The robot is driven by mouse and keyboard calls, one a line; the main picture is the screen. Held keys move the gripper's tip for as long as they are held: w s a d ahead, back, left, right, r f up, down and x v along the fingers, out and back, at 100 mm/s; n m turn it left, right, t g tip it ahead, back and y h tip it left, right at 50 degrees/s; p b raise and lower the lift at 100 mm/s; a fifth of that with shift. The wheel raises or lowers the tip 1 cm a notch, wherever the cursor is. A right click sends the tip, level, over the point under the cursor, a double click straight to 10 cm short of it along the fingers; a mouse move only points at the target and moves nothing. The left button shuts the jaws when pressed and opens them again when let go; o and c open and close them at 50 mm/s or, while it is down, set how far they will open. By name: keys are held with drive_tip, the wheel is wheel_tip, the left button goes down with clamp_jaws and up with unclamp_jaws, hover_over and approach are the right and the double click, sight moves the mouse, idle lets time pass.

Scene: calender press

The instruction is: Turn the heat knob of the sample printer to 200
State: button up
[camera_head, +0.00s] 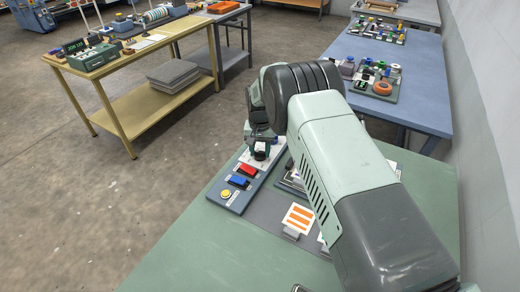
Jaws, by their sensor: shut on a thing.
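The sample printer's blue-grey control panel (211,193) lies at the left side of the green table. It carries red and blue switches and a yellow button, with a pale plate at its far end. My gripper (261,148) points down over that pale plate and is shut on a dark knob (260,155). I take this for the heat knob. The arm and gripper cover most of the knob and the scale around it, so its setting cannot be read.
A card with orange stripes (299,217) stands on the grey area right of the panel. The green table's front left (190,255) is clear. A blue table (415,105) with other panels stands behind, and a yellow workbench (125,103) stands at the left.

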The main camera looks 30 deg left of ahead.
sight(260, 152)
drive_tip(key=shift+m, duration=2.2)
drive_tip(key=o, duration=1.1)
wheel_tip(260, 152, up, 11)
drive_tip(key=shift+f, duration=0.1)
